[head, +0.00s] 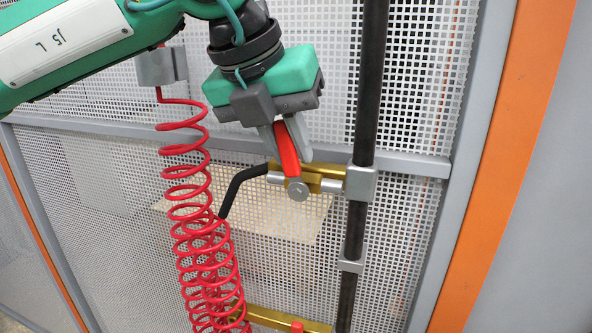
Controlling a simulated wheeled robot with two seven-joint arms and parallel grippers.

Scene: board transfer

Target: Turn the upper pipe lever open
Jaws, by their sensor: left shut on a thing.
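The upper pipe lever (287,150) is red and stands up, tilted slightly left, from a brass valve (321,176). The valve is joined to a dark vertical pipe (358,200) on its right. My left gripper (289,148) comes from above, and its grey fingers are shut on the red lever, one on each side. The fingers hide part of the lever's upper end. A second brass valve (275,317) with a small red part (297,327) shows at the bottom edge, partly cut off. My right gripper is not in view.
A coiled red hose (190,210) hangs left of the valve, close to my left arm. A black bent tube (240,186) runs from the valve's left end. Behind is a perforated white panel (110,190) with grey frame bars; an orange post (505,160) stands at right.

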